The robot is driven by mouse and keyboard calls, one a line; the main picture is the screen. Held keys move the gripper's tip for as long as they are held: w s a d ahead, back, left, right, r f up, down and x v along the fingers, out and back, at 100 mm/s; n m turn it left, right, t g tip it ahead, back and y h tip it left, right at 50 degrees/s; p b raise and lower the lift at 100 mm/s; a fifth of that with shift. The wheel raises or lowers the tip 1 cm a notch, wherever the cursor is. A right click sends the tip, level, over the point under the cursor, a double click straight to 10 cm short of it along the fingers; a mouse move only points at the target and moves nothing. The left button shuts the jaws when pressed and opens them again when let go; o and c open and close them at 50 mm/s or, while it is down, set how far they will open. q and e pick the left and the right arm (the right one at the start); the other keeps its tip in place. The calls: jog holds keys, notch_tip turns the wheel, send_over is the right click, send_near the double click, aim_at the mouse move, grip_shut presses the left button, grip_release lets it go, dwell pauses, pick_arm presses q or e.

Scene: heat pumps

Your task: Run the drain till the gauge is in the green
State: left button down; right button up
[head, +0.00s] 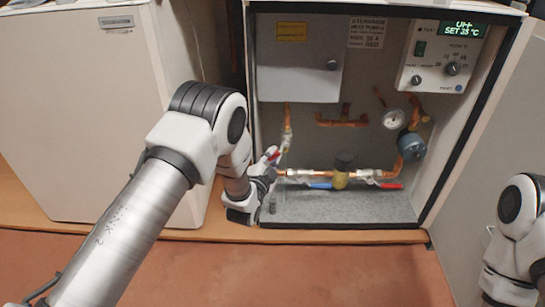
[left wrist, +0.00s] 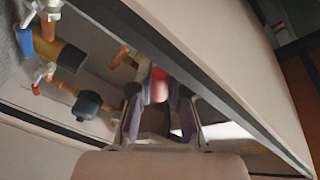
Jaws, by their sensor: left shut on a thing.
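The round white gauge (head: 393,118) is on the right inside the open cabinet; its needle and colour bands are too small to read. My left gripper (head: 267,168) is at the cabinet's left front edge, by the pipe that comes down on the left. It is shut on a red handle (left wrist: 158,84), which shows between the two fingers in the left wrist view. A bit of this red also shows in the head view (head: 274,156). The valve body behind it is partly hidden by the gripper. My right gripper is out of view.
A blue lever (head: 320,186) and another red lever (head: 392,186) lie along the low pipe, with a brass part (head: 341,180) between them. A control panel (head: 443,56) reads "SET 35 °C". A white casing (head: 90,110) stands left; the open door (head: 500,140) is right.

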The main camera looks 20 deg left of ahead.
pick_arm(q)
jog(key=shift+r+p, duration=0.25)
jog(key=shift+p, duration=0.2)
jog(key=m+p, duration=0.1)
jog(key=p, duration=0.1)
jog(key=r+m+g+p, duration=0.1)
jog(key=m+p, duration=0.1)
jog(key=r+m+p, duration=0.1)
jog(key=p, duration=0.1)
jog(key=shift+s+a+m+g+y+p, duration=0.1)
jog(key=shift+a+m+g+y+p, duration=0.2)
jog(key=shift+a+p, duration=0.1)
jog(key=shift+a+r+m+g+y+p, duration=0.1)
jog(key=shift+r+m+g+y+p, duration=0.2)
jog(key=shift+m+p, duration=0.7)
jog(key=c, duration=1.1)
grip_release()
jog(key=s, duration=0.4)
jog(key=s+r, duration=0.1)
jog(key=s, duration=0.3)
jog(key=s+r, duration=0.1)
jog(key=s, duration=0.2)
jog(key=shift+s+d+r, duration=0.15)
jog(key=shift+s+d, duration=0.05)
jog(key=shift+s, duration=0.2)
